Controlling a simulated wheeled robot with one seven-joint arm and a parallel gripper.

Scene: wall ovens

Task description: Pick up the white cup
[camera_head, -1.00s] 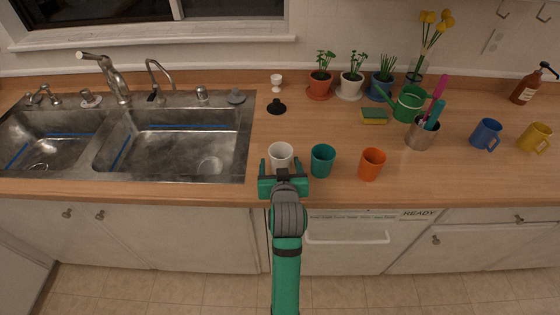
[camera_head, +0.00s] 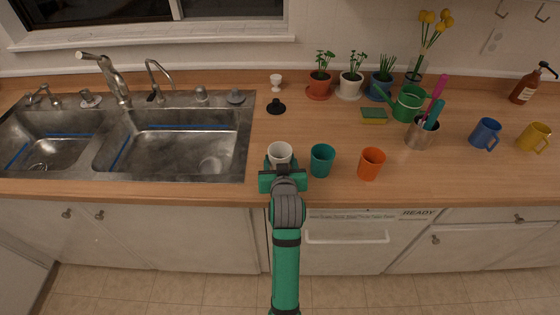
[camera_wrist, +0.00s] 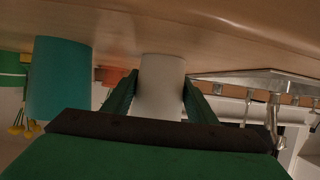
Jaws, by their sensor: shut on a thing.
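The white cup (camera_head: 280,153) stands upright at the front of the wooden counter, just right of the sink. My gripper (camera_head: 280,164) is around it from the front, with a finger on each side. In the wrist view the white cup (camera_wrist: 160,85) sits between the two green fingers of my gripper (camera_wrist: 159,92), which are shut on it. The cup's lower part is partly hidden by my gripper in the head view. I cannot tell whether the cup is clear of the counter.
A teal cup (camera_head: 322,160) stands close to the right of my gripper, and an orange cup (camera_head: 371,163) stands beyond it. The double sink (camera_head: 180,145) is on the left. Potted plants, a sponge (camera_head: 374,116) and a utensil holder (camera_head: 421,133) stand farther back.

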